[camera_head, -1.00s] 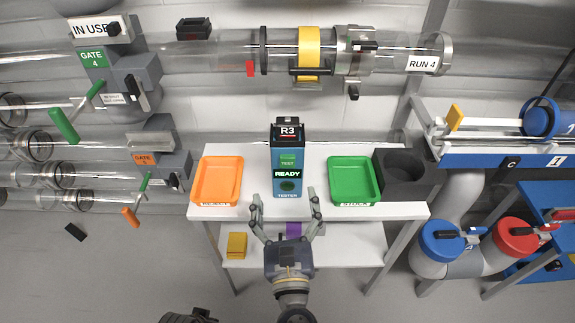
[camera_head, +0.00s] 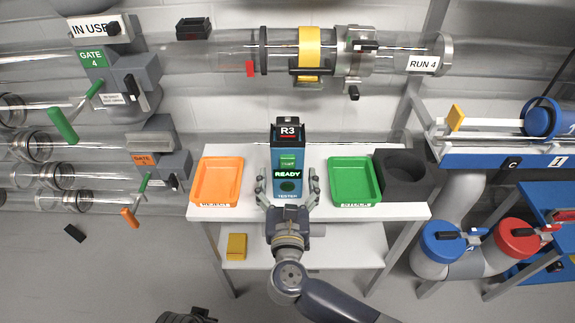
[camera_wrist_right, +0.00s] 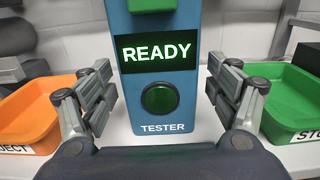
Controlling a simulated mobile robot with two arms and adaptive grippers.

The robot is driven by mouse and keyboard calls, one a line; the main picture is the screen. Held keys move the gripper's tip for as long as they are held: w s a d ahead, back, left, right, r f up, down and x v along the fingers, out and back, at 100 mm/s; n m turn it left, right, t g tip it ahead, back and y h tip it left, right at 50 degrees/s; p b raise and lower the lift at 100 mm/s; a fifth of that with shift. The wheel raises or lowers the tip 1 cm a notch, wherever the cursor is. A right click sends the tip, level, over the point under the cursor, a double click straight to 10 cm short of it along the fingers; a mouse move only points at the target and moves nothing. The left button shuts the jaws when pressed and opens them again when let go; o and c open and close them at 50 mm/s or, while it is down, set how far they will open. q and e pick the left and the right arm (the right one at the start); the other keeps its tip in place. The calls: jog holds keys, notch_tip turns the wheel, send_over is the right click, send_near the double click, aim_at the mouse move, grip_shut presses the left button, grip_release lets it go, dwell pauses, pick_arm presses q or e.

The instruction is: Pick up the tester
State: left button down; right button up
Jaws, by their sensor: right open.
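The tester (camera_head: 288,160) is an upright blue box with a dark top marked R3, standing on the white table (camera_head: 405,211) between two trays. Its screen reads READY, above a round green button. It also shows close up in the right wrist view (camera_wrist_right: 160,80). My right gripper (camera_head: 288,186) is open, with one finger on each side of the tester's lower front. In the right wrist view the open fingers (camera_wrist_right: 160,98) show gaps to the tester's sides. The gripper holds nothing. A dark piece at the bottom edge of the head view may be my left gripper, but its fingers cannot be made out.
An orange tray (camera_head: 203,185) stands left of the tester and a green tray (camera_head: 374,185) right of it. A dark grey holder (camera_head: 402,178) is at the table's right end. A clear tube (camera_head: 230,52) runs behind, above the table. A yellow block (camera_head: 236,246) lies on the lower shelf.

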jog(key=shift+w, duration=0.95)
pick_arm(q)
jog(key=shift+r, duration=0.3)
pick_arm(e)
jog(key=c, duration=1.4)
pick_arm(q)
jog(key=shift+s+f, duration=0.1)
jog(key=shift+s, duration=0.05)
pick_arm(e)
jog(key=shift+r, duration=0.1)
pick_arm(q)
jog(key=shift+a, duration=0.1)
pick_arm(e)
jog(key=shift+r, duration=0.1)
